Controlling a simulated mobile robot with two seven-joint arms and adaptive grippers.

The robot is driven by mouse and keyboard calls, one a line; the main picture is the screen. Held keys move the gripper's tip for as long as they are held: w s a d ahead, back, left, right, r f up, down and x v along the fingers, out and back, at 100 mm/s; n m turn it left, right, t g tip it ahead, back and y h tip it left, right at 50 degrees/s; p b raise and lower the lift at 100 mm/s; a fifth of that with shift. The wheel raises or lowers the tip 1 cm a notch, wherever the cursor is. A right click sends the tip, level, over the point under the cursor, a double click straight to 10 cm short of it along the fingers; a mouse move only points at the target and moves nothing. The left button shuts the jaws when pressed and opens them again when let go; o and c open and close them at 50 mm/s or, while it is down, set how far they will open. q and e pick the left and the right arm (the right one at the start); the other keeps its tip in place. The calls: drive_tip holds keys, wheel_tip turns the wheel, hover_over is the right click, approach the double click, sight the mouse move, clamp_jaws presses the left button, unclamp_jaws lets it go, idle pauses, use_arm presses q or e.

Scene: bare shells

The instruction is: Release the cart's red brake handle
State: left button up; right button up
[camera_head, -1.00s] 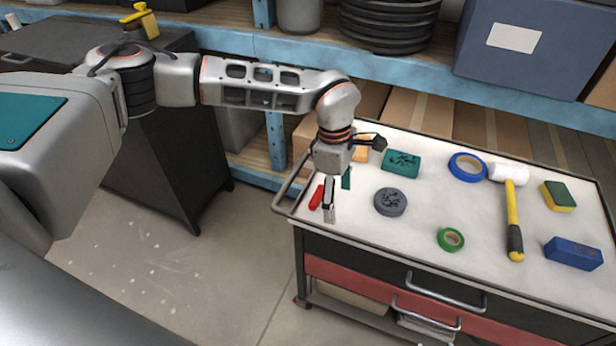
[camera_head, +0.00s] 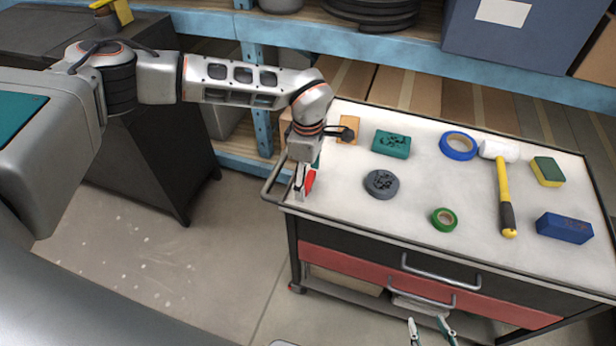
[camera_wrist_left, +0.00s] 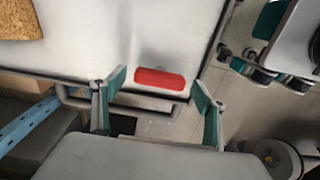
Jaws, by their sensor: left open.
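The red brake handle (camera_head: 310,181) lies at the left end of the cart's pale top (camera_head: 335,210), partly hidden by my left gripper (camera_head: 303,184) in the head view. In the left wrist view the handle (camera_wrist_left: 160,79) is a short red bar near the cart's edge. It lies between the lines of my left gripper's two teal-tipped fingers (camera_wrist_left: 160,86), with a gap on each side. The left gripper is open and empty. My right gripper (camera_head: 430,326) shows at the bottom of the head view, its fingertips apart and nothing between them.
The cart top also holds a cork block (camera_head: 348,128), a teal block (camera_head: 391,146), a grey disc (camera_head: 381,184), green tape (camera_head: 436,222), a mallet (camera_head: 504,184) and a blue block (camera_head: 565,228). A push bar (camera_head: 272,182) runs along the cart's left end. Shelving (camera_head: 390,60) stands behind.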

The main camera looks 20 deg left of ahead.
use_arm(q)
drive_tip(key=shift+c, duration=0.8)
drive_tip(key=c, duration=0.9)
drive_tip(key=shift+c, duration=0.2)
